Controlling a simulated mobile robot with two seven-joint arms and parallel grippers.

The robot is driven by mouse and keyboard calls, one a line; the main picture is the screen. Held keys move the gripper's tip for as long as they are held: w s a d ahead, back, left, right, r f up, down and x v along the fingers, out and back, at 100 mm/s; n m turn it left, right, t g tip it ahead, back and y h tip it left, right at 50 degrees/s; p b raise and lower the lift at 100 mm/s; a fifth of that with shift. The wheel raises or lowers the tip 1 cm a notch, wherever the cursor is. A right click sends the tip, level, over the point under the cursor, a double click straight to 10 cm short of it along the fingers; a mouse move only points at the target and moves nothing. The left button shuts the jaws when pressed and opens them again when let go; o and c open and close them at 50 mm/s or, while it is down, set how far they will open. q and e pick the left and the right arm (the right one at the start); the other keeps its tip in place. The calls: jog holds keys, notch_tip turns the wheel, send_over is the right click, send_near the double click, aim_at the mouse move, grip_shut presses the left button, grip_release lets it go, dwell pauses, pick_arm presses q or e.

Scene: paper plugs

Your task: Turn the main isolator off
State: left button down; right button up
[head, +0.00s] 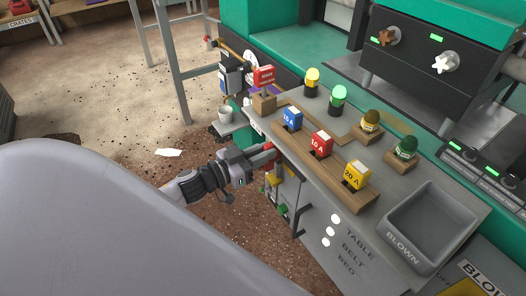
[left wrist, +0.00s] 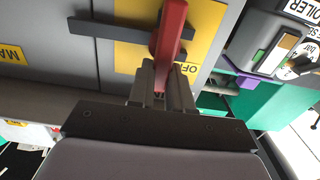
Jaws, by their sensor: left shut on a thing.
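The main isolator shows in the left wrist view as a red lever handle (left wrist: 172,30) over a yellow plate (left wrist: 204,25) on a grey panel. Lettering that looks like part of "OFF" shows on the plate beside the handle. My left gripper (left wrist: 161,84) is shut on the red handle, with a finger on each side of its end. In the head view my left gripper (head: 258,160) reaches the red handle (head: 270,151) at the front side of the bench. The lever's pivot and the rest of the plate are partly hidden. My right gripper is not in view.
The bench top above holds a wooden strip (head: 362,195) with blue, red and yellow plugs, green and yellow plugs, and a grey tray (head: 398,256) marked BLOWN. A boiler gauge (left wrist: 298,66) shows in the left wrist view.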

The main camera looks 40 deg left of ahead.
pick_arm(q)
jog(key=shift+w+a+f+n+p, duration=0.3)
jog(key=shift+n+p, duration=0.5)
jog(key=shift+n, duration=2.15)
jog(key=shift+w+a+f+n+p, duration=0.15)
jog(key=shift+a+f+n+p, duration=0.5)
jog(key=shift+n, duration=2.25)
jog(key=shift+w+a+f+n+p, duration=0.25)
jog(key=shift+n+p, duration=0.65)
jog(key=shift+n, duration=2.35)
jog(key=c, duration=1)
grip_release()
jog(key=shift+c, duration=0.2)
jog(key=shift+f, duration=0.1)
jog(key=shift+s, duration=0.15)
